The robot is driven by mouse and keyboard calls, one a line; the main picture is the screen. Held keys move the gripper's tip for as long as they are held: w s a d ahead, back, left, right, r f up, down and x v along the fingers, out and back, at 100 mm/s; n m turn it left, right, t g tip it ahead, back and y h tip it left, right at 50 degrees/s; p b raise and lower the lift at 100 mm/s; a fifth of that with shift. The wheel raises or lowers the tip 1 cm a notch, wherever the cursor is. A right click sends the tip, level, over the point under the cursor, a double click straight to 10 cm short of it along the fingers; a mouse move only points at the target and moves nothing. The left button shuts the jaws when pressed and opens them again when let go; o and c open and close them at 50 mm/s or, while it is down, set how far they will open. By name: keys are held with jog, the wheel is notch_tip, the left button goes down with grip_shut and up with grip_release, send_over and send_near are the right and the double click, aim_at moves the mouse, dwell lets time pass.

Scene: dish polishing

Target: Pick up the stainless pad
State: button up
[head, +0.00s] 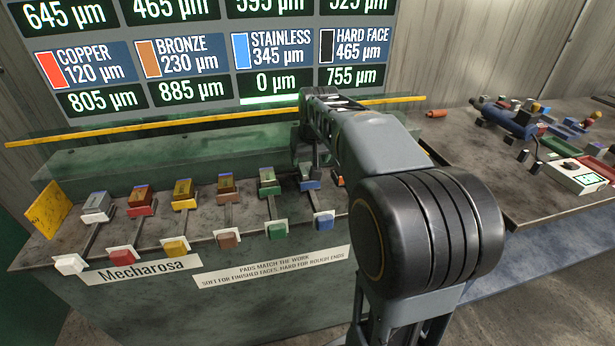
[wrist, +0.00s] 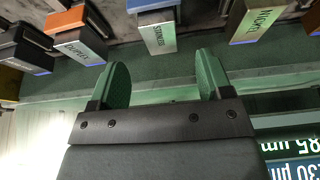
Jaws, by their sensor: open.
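The stainless pad (wrist: 157,36) shows in the wrist view as a small block with a pale face lettered "STAINLESS". It sits at the top middle, beyond the gap between my fingers. My gripper (wrist: 161,72) is open and empty. Its two green-lined fingertips are apart, one on each side of the pad's line, and do not appear to touch it. In the head view my arm reaches over the right end of the pad row, and its links hide most of the gripper. I cannot read the pad labels there.
A pad rack (head: 150,225) fills the left foreground in the head view. A tool bench (head: 480,165) stands at right.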

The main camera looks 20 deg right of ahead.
aim_at(308, 169)
jog(key=shift+b+x, duration=0.3)
jog(key=shift+x, duration=2.8)
jog(key=shift+s+f, duration=0.1)
jog(key=shift+s, duration=0.05)
grip_shut()
